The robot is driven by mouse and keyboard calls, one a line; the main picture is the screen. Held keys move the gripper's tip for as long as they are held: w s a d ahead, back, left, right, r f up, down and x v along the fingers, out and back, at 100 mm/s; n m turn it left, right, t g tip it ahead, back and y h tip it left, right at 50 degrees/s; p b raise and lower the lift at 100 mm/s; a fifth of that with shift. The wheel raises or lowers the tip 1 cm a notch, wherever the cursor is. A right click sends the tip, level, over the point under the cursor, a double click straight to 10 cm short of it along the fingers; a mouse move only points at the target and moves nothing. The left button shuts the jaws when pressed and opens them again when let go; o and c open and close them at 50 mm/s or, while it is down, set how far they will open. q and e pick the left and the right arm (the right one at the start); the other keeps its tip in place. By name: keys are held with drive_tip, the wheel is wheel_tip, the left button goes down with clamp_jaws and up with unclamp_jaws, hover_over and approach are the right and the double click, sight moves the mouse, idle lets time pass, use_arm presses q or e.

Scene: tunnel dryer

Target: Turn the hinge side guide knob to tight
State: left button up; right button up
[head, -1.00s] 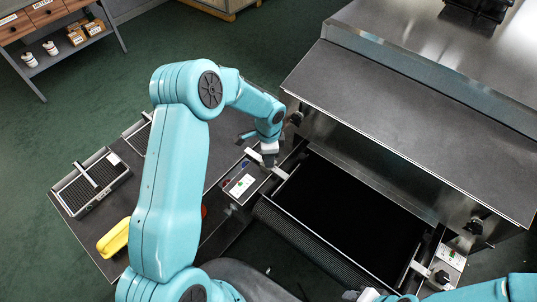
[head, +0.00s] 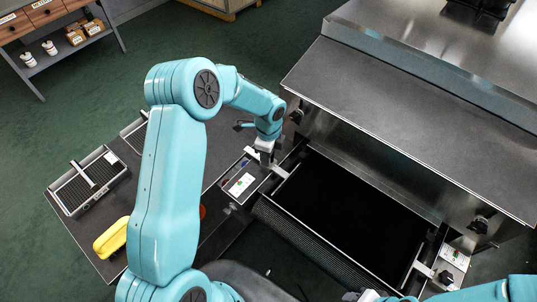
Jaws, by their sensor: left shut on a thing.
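My left gripper (head: 266,158) points down at the left edge of the dryer's dark belt (head: 345,215), above the side guide bracket there. It is shut on a small part that its fingers mostly hide, seemingly the guide knob. A light metal guide bar (head: 282,172) runs from there toward the belt. A white label plate (head: 241,184) with coloured marks lies just in front of the gripper. On the right side, another guide knob (head: 446,277) sits beside a second label plate (head: 455,258). My right arm (head: 490,291) enters at the lower right; its fingers are not clear.
The steel dryer hood (head: 400,110) stands behind the belt, with dark knobs (head: 297,115) on its front. A dark side table (head: 90,245) at left holds a yellow object (head: 112,238) and a filter-like tray (head: 90,183). A shelf (head: 60,50) stands far left.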

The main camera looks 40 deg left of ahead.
use_arm(q)
drive_tip(key=m, duration=0.6)
drive_tip(key=shift+w+r+m, duration=0.1)
drive_tip(key=shift+m, duration=0.2)
drive_tip(key=m, duration=0.5)
drive_tip(key=shift+m, duration=0.4)
drive_tip(key=o, duration=0.9)
drive_tip(key=shift+o, duration=0.7)
wheel_tip(320, 180, up, 16)
drive_tip(key=b, duration=0.1)
drive_tip(key=shift+r+b, duration=0.2)
drive_tip(key=shift+b, duration=0.1)
